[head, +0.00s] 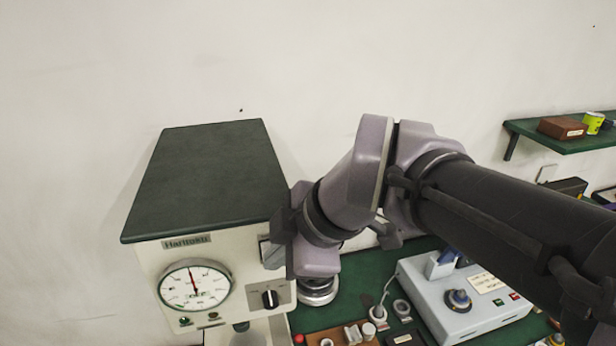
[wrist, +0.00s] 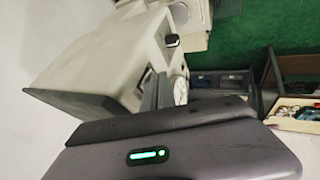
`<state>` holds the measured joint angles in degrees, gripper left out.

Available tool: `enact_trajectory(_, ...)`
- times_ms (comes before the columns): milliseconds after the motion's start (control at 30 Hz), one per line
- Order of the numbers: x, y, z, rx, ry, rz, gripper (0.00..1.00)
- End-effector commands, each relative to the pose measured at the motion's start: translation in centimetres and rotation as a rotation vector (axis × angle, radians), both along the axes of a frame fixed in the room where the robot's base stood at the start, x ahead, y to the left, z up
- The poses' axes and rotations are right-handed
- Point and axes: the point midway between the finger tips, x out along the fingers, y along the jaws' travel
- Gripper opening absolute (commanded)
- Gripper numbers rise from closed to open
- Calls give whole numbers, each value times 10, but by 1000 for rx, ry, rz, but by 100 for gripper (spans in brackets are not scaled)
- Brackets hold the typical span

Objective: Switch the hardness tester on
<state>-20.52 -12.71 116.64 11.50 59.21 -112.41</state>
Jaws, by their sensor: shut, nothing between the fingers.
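The hardness tester (head: 215,258) is a pale cabinet with a dark green top, standing at the left in the head view. Its front has a round dial (head: 194,286), a black knob (head: 270,298) and small lamps or buttons (head: 184,321) below the dial. In the wrist view the tester's body (wrist: 110,62) fills the upper left. My gripper (head: 272,240) is shut and empty, at the upper right of the tester's front. A small pale plate (head: 274,256) shows beside it, partly hidden, so I cannot make out a switch or its position. Contact cannot be told.
Small parts lie on a brown tray (head: 373,326) in front. A green wall shelf (head: 548,141) holds a brown box (head: 562,128). The wall above the tester is clear.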

Motion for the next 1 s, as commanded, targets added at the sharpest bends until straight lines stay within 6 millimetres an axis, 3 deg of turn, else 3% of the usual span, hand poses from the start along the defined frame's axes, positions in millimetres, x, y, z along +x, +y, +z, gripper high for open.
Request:
enact_trajectory(233,2,1,-8,11,-31,0,0)
enact_trajectory(1000,2,1,15,12,-34,0,0)
